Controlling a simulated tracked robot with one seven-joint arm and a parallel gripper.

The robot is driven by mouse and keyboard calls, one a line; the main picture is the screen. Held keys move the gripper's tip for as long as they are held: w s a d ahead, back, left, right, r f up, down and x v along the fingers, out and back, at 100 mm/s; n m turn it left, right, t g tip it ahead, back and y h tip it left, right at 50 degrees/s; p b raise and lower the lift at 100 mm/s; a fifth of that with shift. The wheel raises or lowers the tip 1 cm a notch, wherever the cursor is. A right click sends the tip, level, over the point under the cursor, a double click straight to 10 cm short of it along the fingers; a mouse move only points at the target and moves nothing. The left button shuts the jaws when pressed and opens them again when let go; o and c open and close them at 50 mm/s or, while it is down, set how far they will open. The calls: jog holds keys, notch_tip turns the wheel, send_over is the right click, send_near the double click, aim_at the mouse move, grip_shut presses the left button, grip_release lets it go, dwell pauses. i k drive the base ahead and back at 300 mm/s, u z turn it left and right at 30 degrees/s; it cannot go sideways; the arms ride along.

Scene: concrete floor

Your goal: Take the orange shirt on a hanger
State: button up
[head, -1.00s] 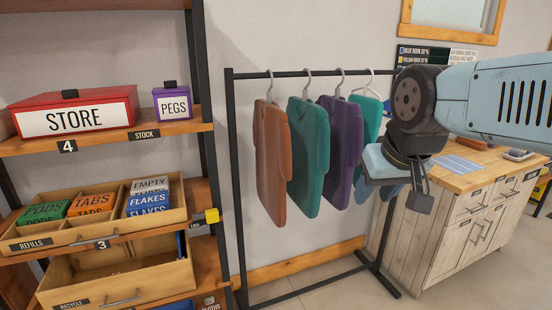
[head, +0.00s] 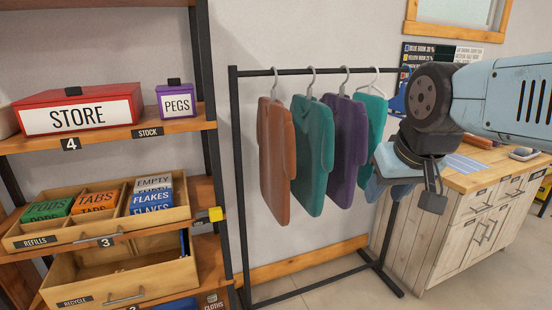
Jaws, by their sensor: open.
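The orange shirt (head: 275,160) hangs on a pale hanger (head: 275,82) at the left end of the black clothes rail (head: 300,71). A green shirt (head: 312,155) and a purple shirt (head: 346,150) hang to its right. Another green shirt (head: 376,112) hangs at the right, partly hidden by my arm. My gripper (head: 408,190) is at the right end of the rail, in front of the last green shirt. It is open and apart from the orange shirt, with two other shirts between them in the picture.
A wooden shelf unit (head: 105,143) stands left of the rail, holding a red STORE box (head: 78,112), a purple PEGS box (head: 177,101) and drawers (head: 118,280). A wooden cabinet (head: 480,215) stands to the right. Floor beneath the shirts is clear.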

aim_at(275, 132)
jog(key=u, duration=0.7)
jog(key=i, duration=0.1)
jog(key=z, duration=2.65)
jog(key=k, duration=0.65)
jog(key=u, duration=1.85)
jog(key=i, duration=1)
jog(key=u, duration=0.05)
